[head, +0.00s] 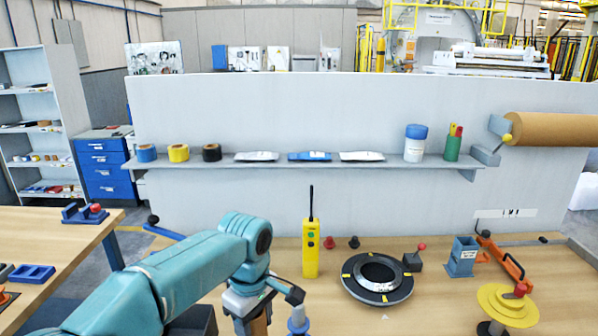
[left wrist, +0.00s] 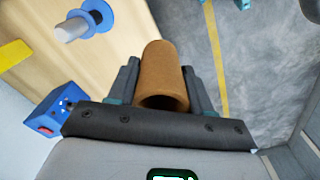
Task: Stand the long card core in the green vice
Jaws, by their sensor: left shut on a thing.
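My left gripper (head: 262,309) is low at the front edge of the workbench in the head view, at the end of my teal arm. It is shut on a brown card core, a hollow tube. The core (left wrist: 165,70) shows between the two fingers in the left wrist view, its open near end facing the camera. In the head view only a small brown part of the core (head: 259,326) shows below the gripper. I cannot make out a green vice in either view. My right gripper is not in view.
A yellow handset (head: 310,249) stands near my left gripper. A blue spindle (head: 298,321) is close on its right and shows in the left wrist view (left wrist: 85,27). A dark ring (head: 346,284), blue-grey holder (head: 463,257) and yellow reel (head: 507,306) occupy the bench's right.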

